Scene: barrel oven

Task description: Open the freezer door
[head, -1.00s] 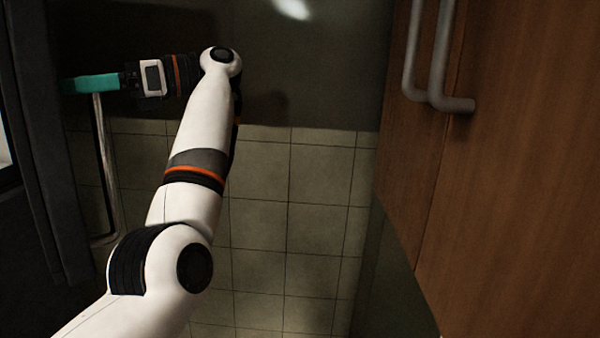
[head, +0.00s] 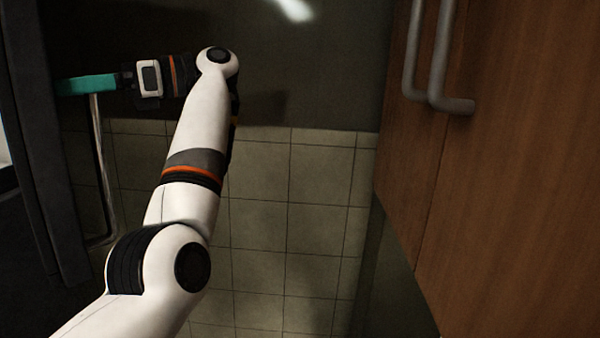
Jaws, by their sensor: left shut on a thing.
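The freezer door (head: 47,150) is the dark panel at the left edge of the head view, seen nearly edge-on. It seems to stand ajar, with a pale strip showing at the far left beyond it. Its long metal handle (head: 99,170) runs down along its right side and bends back toward the door at the bottom. My left gripper (head: 86,85), with teal fingers, is shut on the upper part of the handle. The fingers hide the top of the handle. My right gripper is not in view.
A brown wooden cabinet (head: 510,200) with two grey bar handles (head: 440,60) fills the right side. A tiled floor (head: 290,220) lies clear between it and the door. A dark wall (head: 310,75) stands behind.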

